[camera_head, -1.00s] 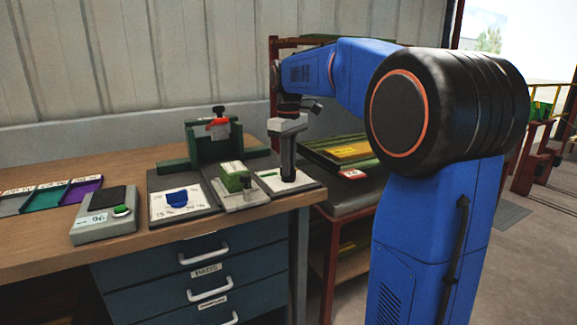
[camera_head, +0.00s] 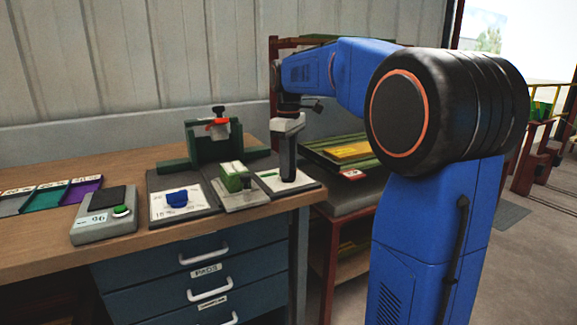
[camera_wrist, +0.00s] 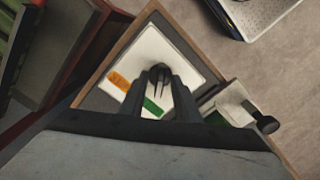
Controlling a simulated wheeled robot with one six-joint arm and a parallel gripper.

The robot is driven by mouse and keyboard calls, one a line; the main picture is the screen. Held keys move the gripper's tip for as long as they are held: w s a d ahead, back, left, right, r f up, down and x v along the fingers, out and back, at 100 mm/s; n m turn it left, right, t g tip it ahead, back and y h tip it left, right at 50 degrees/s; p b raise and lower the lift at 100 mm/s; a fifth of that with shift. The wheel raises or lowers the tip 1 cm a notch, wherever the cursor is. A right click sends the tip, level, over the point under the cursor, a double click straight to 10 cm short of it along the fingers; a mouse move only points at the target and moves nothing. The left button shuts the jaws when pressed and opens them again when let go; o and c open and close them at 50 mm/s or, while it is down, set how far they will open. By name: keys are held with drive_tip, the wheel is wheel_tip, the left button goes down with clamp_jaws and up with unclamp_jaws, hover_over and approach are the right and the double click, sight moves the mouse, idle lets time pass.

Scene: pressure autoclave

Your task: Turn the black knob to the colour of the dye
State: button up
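The black knob (camera_wrist: 160,74) stands on a white plate (camera_wrist: 151,50) with an orange mark (camera_wrist: 118,80) and a green mark (camera_wrist: 152,107). My gripper (camera_wrist: 163,79) points down over this plate, with one finger on each side of the knob. Whether the fingers touch the knob is too small to tell. In the head view my gripper (camera_head: 288,172) reaches down to the plate (camera_head: 304,187) at the bench's right end, and its fingers hide the knob. I cannot make out the dye for certain.
Left of the plate are a fixture with a green block (camera_head: 232,175) and a panel with a blue knob (camera_head: 177,199). A green stand with a red part (camera_head: 217,123) is behind them. A grey box with a green button (camera_head: 121,211) stands farther left, beside coloured trays (camera_head: 75,191).

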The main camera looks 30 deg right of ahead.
wheel_tip(320, 180, up, 17)
drive_tip(key=shift+r, duration=0.15)
idle(0.7)
idle(0.4)
drive_tip(key=s+a+f+m+t, duration=0.2)
drive_tip(key=s+a+f+m, duration=0.1)
drive_tip(key=s+f, duration=1.2)
drive_tip(key=s+a+f+m+t, duration=0.2)
drive_tip(key=s+a+f+m, duration=0.2)
drive_tip(key=s+f, duration=1.2)
wheel_tip(320, 180, down, 3)
drive_tip(key=shift+s+a+r+t, duration=0.2)
drive_tip(key=shift+a+t, duration=0.2)
drive_tip(key=shift+a, duration=0.55)
